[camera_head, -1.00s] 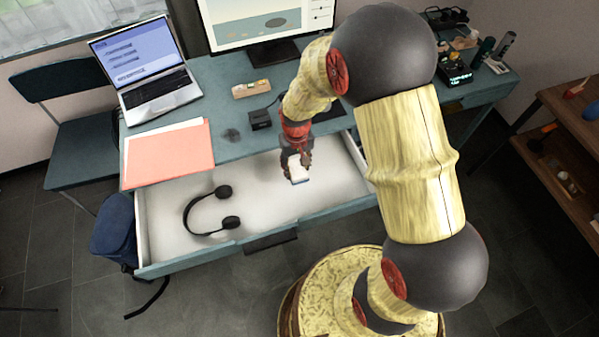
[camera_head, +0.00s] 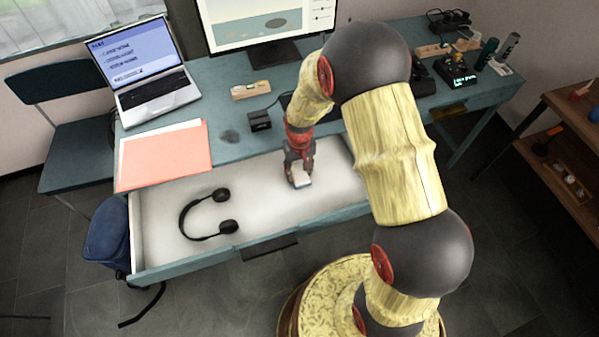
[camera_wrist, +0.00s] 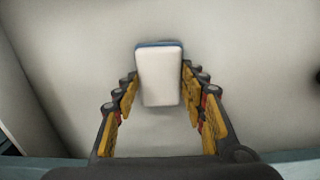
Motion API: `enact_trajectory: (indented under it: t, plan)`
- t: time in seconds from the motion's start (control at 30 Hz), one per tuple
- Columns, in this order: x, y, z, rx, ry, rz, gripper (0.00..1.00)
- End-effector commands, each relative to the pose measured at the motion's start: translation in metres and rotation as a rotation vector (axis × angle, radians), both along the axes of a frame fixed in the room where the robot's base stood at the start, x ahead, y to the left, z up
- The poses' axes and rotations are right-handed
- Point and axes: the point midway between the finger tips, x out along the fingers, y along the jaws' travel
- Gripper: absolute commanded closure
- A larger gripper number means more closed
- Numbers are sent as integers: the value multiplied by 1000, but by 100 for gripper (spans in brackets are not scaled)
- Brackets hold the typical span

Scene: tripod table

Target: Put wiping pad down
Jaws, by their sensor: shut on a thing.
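The wiping pad (camera_wrist: 160,76) is a small white block with a blue edge. In the wrist view it sits between the fingertips of my gripper (camera_wrist: 158,85). In the head view my gripper (camera_head: 299,173) points down into the open drawer (camera_head: 262,199), holding the pad (camera_head: 302,182) over its pale floor. I cannot tell whether the pad touches the drawer floor. The fingers hide part of the pad in the head view.
Black headphones (camera_head: 207,214) lie in the drawer left of my gripper. A red folder (camera_head: 165,158) lies on the desk by the drawer's left end. The drawer floor between headphones and gripper is clear. A dark stain (camera_head: 230,136) marks the desktop.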

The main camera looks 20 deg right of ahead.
Motion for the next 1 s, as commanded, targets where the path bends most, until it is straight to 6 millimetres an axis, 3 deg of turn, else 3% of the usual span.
enact_trajectory:
  t: [0.1, 0.13, 0.43, 0.77, 1.0]
  plan:
    - [0, 0, -4, 0, 1, 0, 78]
    - [0, 0, -4, 0, 1, 0, 57]
    - [0, 0, -3, 0, 1, 0, 40]
    - [0, 0, -1, 0, 0, 0, 40]
    - [1, 0, 33, 0, -3, 0, 40]
